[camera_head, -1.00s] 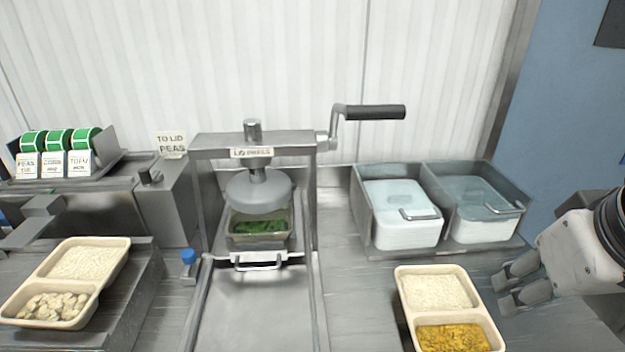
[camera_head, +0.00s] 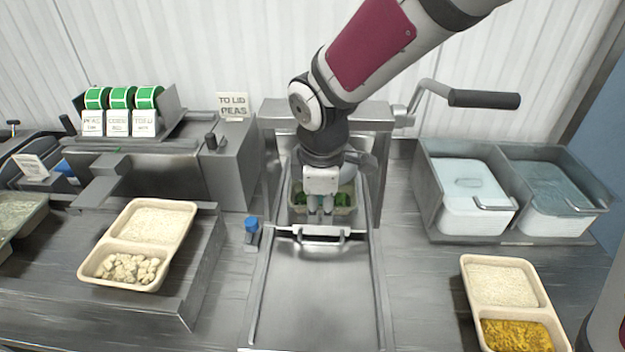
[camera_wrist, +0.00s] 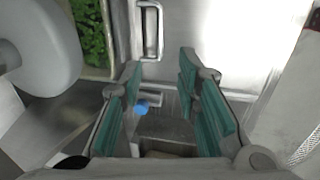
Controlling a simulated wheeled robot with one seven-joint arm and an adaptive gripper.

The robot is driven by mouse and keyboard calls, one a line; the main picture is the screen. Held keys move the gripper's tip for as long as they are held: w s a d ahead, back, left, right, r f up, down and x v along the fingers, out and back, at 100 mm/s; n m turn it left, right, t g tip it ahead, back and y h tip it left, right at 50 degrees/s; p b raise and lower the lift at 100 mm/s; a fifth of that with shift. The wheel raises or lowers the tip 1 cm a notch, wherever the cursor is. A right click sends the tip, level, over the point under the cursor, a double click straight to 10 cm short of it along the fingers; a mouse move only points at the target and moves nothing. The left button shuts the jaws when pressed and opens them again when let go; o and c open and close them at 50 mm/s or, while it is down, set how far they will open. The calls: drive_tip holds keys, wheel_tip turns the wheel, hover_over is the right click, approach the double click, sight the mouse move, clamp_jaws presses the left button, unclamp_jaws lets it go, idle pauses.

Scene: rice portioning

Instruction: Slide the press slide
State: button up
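The lid press (camera_head: 378,118) stands at the centre back, with its flat rails (camera_head: 310,300) running toward me. The press slide has a metal bar handle (camera_head: 290,233) at its front, also in the wrist view (camera_wrist: 151,32). A tray with green peas (camera_head: 345,199) sits on the slide under the press, and the peas show in the wrist view (camera_wrist: 90,38). My gripper (camera_head: 320,213) points down just above and behind the handle in the head view. In the wrist view my gripper (camera_wrist: 160,72) is open, its fingers apart and empty, with the handle beyond the tips.
A crank (camera_head: 482,99) juts from the press at right. Lid bins (camera_head: 520,238) stand right, above a rice and yellow food tray (camera_head: 505,315). Another rice tray (camera_head: 137,243) is at left, near a blue-capped item (camera_head: 251,224). The rails before the slide are clear.

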sight(320, 242)
drive_tip(key=w+f, duration=0.1)
drive_tip(key=f, duration=0.8)
drive_tip(key=w+f, duration=0.1)
drive_tip(key=f, duration=0.3)
drive_tip(key=shift+w+f, duration=0.2)
drive_tip(key=shift+w, duration=0.1)
drive_tip(key=shift+d, duration=0.1)
clamp_jaws()
